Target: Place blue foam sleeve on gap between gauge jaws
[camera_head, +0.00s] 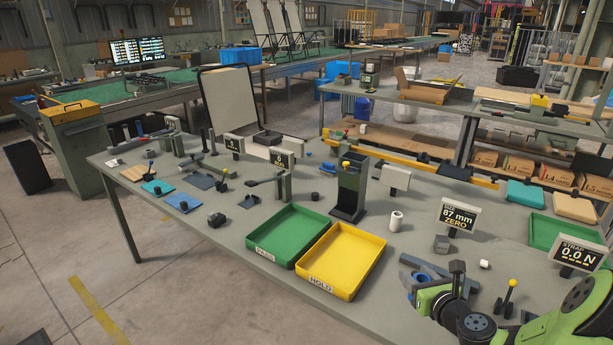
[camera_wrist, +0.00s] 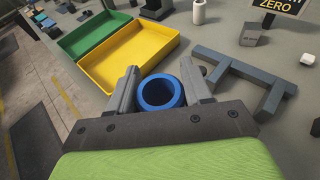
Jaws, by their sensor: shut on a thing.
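The blue foam sleeve (camera_wrist: 160,93) is a short ring with its open bore facing the wrist camera. My gripper (camera_wrist: 160,85) is shut on it, with one grey finger on each side. The sleeve also shows in the head view (camera_head: 424,278), low at the right, partly hidden. A grey gauge frame with two arms (camera_wrist: 243,72) lies on the bench to the right of the sleeve in the wrist view, the gap between its arms empty. In the head view the gauge (camera_head: 440,265) is just behind my gripper (camera_head: 420,280). I cannot tell the sleeve's height above the bench.
A yellow HOLD tray (camera_head: 345,262) and a green tray (camera_head: 287,235) stand left of my gripper. A display reading 87 mm ZERO (camera_head: 459,216) stands behind the gauge. A grey block (camera_head: 441,243), a small white cylinder (camera_head: 485,264) and a yellow-knobbed lever (camera_head: 508,295) are nearby.

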